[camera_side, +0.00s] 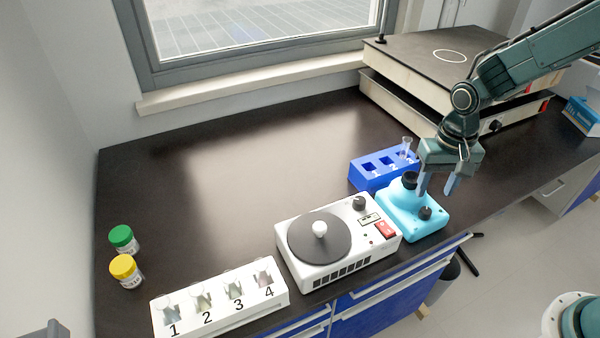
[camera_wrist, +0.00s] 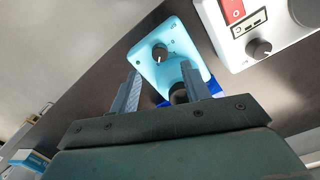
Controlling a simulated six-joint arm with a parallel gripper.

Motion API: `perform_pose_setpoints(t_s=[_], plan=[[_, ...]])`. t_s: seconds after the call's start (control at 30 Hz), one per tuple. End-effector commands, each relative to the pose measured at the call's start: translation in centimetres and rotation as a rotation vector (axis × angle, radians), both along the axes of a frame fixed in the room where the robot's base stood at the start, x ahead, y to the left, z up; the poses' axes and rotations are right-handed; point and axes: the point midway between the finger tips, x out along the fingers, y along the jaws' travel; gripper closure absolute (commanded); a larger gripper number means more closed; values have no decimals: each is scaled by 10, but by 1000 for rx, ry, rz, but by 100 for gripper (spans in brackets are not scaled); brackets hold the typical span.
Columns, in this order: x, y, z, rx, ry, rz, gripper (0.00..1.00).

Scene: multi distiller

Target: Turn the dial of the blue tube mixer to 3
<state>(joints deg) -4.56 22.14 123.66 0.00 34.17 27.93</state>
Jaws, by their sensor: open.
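The blue tube mixer (camera_side: 412,212) is a light blue box near the front edge of the bench. It has a black cup (camera_side: 409,180) on top and a black dial (camera_side: 426,213) on its front part. My gripper (camera_side: 437,188) is open above the mixer, near the dial. In the wrist view the blue tube mixer (camera_wrist: 168,57) lies beyond my open fingers (camera_wrist: 162,92). The dial (camera_wrist: 159,53) shows a white pointer mark there; the numbers around it are too small to read. The black cup is partly hidden behind the right finger. Nothing is between the fingers.
A white centrifuge-like device (camera_side: 336,246) with a dark disc stands left of the mixer. A dark blue tube rack (camera_side: 372,177) stands behind it. A white numbered rack (camera_side: 221,296), green-capped jar (camera_side: 123,239) and yellow-capped jar (camera_side: 126,271) are left. The bench's back left is clear.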

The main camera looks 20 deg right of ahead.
Motion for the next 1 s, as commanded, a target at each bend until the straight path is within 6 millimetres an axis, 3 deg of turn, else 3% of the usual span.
perform_pose_setpoints(t_s=[0.2,0.43,1.0], plan=[[1,0,35,0,-4,0,53],[1,0,63,0,-3,0,53],[0,0,74,1,-1,0,53]])
